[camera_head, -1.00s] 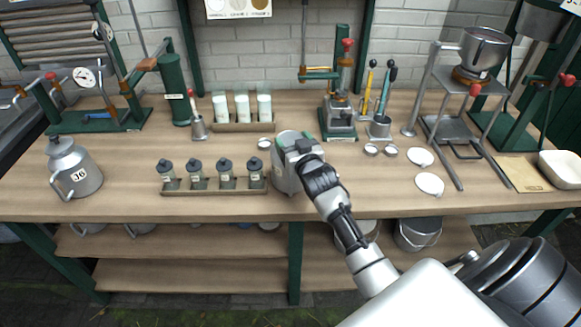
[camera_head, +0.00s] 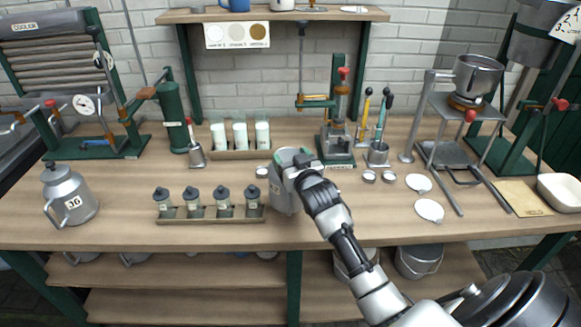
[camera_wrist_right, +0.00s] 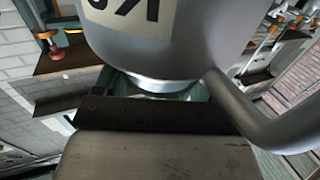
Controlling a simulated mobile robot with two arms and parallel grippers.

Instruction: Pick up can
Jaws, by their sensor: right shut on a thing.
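A grey metal can (camera_head: 284,196) with a green patch at its top is near the front middle of the bench. My right gripper (camera_head: 301,162) is shut on it at the top right. In the right wrist view the can (camera_wrist_right: 180,45) fills the upper middle, with a pale label partly cut off and a curved handle (camera_wrist_right: 265,125) on the right. The dark gripper edge (camera_wrist_right: 160,113) is close to the can's narrower end; the fingertips are hidden. The can seems slightly above the bench. My left gripper is not in view.
A tray (camera_head: 210,215) of several small dark-lidded bottles is close left of the can. A lidded metal can (camera_head: 70,195) marked 36 stands far left. White discs (camera_head: 429,210) lie to the right. A green press (camera_head: 338,140) stands behind. A shelf (camera_head: 275,15) hangs above.

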